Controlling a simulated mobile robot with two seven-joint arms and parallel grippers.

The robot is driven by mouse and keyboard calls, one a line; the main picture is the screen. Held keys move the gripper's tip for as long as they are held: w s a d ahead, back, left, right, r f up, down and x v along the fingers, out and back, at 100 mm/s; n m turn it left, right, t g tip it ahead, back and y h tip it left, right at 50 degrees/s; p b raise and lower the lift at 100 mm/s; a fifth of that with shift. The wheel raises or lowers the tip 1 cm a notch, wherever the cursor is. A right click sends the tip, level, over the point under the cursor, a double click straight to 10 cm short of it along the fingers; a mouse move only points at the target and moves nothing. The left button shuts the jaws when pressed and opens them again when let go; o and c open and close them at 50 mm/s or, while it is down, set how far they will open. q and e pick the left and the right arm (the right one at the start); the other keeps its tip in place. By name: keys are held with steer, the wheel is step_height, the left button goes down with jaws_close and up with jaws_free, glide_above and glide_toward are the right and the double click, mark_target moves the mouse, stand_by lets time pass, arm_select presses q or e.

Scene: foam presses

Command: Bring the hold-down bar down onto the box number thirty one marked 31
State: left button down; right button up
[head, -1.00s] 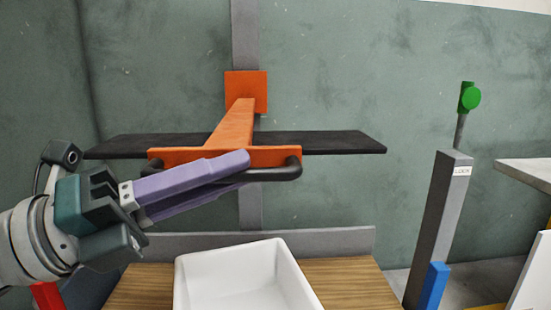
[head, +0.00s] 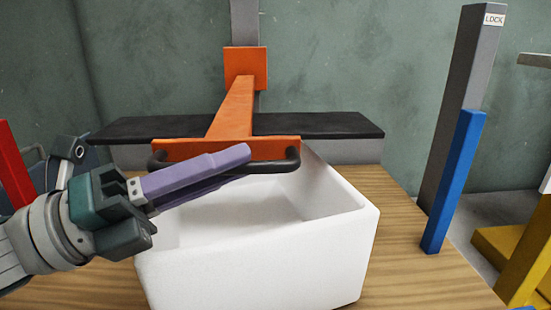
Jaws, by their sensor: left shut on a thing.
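My right gripper is not in view.
A grey post (head: 462,95) labelled LOCK stands right of the table, with a blue upright (head: 453,182) beside it. A yellow frame (head: 527,250) is at far right and a red upright (head: 13,165) at far left. Bare table (head: 420,285) lies right of the box.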

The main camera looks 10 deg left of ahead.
arm_select(q)
steer(key=shift+f, duration=0.55)
steer(key=c, duration=0.8)
jaws_free()
steer(key=shift+r, duration=0.1)
steer(key=shift+c, duration=0.2)
steer(key=p+v, duration=0.1)
steer(key=v, duration=0.8)
steer(key=shift+s+a, duration=0.3)
steer(key=shift+a, duration=0.1)
steer(key=shift+c, duration=0.3)
